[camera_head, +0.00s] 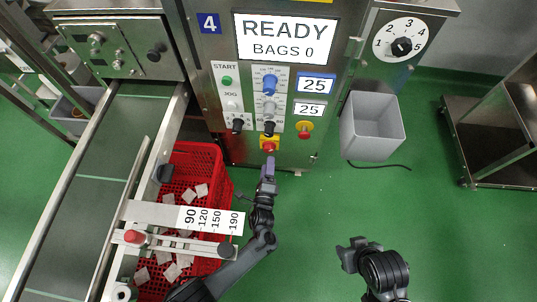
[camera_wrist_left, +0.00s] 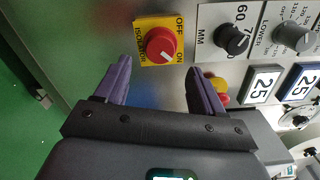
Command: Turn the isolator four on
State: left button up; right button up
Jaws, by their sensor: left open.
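The machine marked 4 (camera_head: 209,23) has its isolator, a red knob (camera_head: 269,145) on a yellow plate, low on its front panel. In the left wrist view the isolator knob (camera_wrist_left: 162,45) sits beside OFF and ON labels. A pale mark shows on the knob's lower right; I cannot tell for sure which label it points to. My left gripper (camera_head: 269,162) is just below the isolator, and its purple fingers (camera_wrist_left: 160,66) are open, apart, on either side of the knob's line, with nothing between them. My right gripper (camera_head: 352,250) hangs at lower right; its jaws are unclear.
A red emergency button (camera_head: 304,129) and black knob (camera_head: 269,128) are close by on the panel. A red crate (camera_head: 220,165) of teabags and a conveyor (camera_head: 85,185) stand to the left. Green floor (camera_head: 330,200) is clear below.

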pick_arm(q)
jog(key=shift+s+a+p, duration=0.15)
jog(key=shift+s+p, duration=0.35)
jog(key=shift+s, duration=0.85)
jog(key=shift+s+a+p, duration=0.1)
jog(key=shift+s+p, duration=0.35)
jog(key=shift+s, duration=0.85)
